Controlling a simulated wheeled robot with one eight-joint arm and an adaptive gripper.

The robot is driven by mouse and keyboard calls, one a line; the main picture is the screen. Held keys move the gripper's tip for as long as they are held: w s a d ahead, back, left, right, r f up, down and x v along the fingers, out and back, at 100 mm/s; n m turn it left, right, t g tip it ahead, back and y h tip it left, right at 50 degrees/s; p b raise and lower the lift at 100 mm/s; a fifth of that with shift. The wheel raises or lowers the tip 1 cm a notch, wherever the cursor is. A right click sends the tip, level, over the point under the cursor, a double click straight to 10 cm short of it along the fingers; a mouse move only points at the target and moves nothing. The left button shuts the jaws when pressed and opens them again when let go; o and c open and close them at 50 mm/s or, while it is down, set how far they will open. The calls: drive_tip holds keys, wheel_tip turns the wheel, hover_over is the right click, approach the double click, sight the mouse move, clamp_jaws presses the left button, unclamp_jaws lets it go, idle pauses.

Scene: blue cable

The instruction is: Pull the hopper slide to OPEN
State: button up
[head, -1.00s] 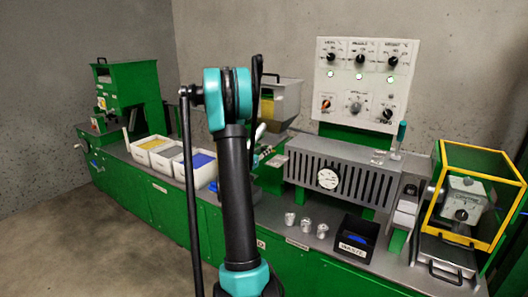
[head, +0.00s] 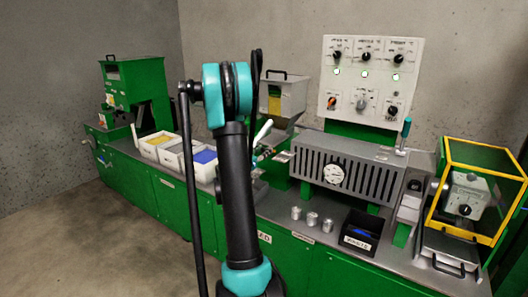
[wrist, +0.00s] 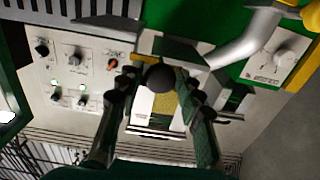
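The grey hopper (head: 286,98) with a yellow window stands behind my arm in the head view. In the wrist view its yellow window (wrist: 166,106) shows between my fingers. A dark round knob (wrist: 159,77), apparently the slide's handle, is in front of the hopper there. My gripper (wrist: 156,74) is open, with one fingertip on each side of the knob; I cannot tell whether either touches it. In the head view my arm hides most of the gripper and the slide. No OPEN mark is readable.
A white lever (head: 263,131) stands close to the arm. The control panel (head: 345,65) and slotted grey housing (head: 350,172) are to the right. White bins (head: 158,148) stand left; metal cups (head: 312,219) and a black bin (head: 360,238) stand in front. A yellow-framed guard (head: 440,190) is at far right.

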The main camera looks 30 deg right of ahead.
drive_tip(key=shift+o, duration=0.6)
drive_tip(key=v, duration=1.2)
drive_tip(key=s+a+f+n+g+y, duration=0.1)
drive_tip(key=s+a+f+n+y, duration=0.3)
drive_tip(key=s+a, duration=0.3)
drive_tip(key=s+a+f+n+g+y, duration=0.1)
drive_tip(key=s+a+f+n+y, duration=0.4)
drive_tip(key=a, duration=0.7)
drive_tip(key=s+a+f+n+y, duration=0.4)
drive_tip(key=s+a+y, duration=0.3)
drive_tip(key=s+a, duration=0.2)
drive_tip(key=shift+s+a+f+n+g+y, duration=0.3)
drive_tip(key=shift+s+a+f+g, duration=0.15)
drive_tip(key=shift+s, duration=0.2)
drive_tip(key=shift+d, duration=0.15)
